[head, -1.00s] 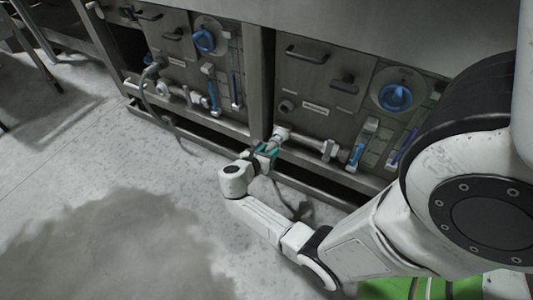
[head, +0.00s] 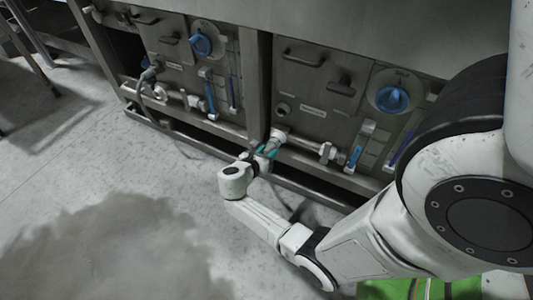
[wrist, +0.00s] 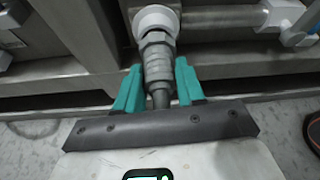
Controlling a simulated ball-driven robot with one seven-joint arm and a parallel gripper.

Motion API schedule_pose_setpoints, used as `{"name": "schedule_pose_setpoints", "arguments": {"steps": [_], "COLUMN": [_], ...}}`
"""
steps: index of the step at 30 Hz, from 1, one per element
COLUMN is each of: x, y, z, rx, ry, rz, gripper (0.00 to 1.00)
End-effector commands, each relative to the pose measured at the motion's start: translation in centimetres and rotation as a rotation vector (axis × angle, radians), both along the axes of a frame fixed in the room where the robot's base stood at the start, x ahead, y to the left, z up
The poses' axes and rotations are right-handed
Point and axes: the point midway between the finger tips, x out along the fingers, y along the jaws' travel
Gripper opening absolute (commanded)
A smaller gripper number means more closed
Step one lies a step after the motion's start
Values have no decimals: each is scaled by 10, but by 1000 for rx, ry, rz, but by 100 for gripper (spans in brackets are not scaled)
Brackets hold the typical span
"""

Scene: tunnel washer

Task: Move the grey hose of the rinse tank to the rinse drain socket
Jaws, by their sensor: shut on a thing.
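My gripper (head: 265,152) is low in front of the right-hand panel. In the wrist view its teal fingers (wrist: 158,88) are shut on the ribbed grey end coupling of a hose (wrist: 158,62). The coupling lines up with a white round fitting (wrist: 155,18) on a pipe and appears to touch it; I cannot tell whether it is locked in. In the head view this white pipe end (head: 279,134) is just beyond the fingers. The hose below is mostly hidden by my gripper. An open round socket (head: 282,110) sits above the pipe, beside a small label too small to read.
The left panel has a grey hose (head: 146,76) on its upper socket. Blue knobs (head: 393,97) and blue-handled valves (head: 355,155) stick out of the panels. A steel post (head: 257,80) and a low frame rail (head: 310,190) are close to my gripper.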

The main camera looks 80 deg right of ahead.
Motion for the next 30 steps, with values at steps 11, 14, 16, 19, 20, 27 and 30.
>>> {"name": "schedule_pose_setpoints", "arguments": {"steps": [11,14,16,19,20,27,30], "x": [0,0,0,0,0,0,1], "y": [-1,-1,-1,-1,-1,0,3], "z": [0,0,0,0,0,0,2], "rx": [0,0,0,0,0,1,1], "ry": [0,0,0,0,0,1,0], "rz": [0,0,0,0,0,0,1], "gripper": [0,47,54,63,66,68,68]}}
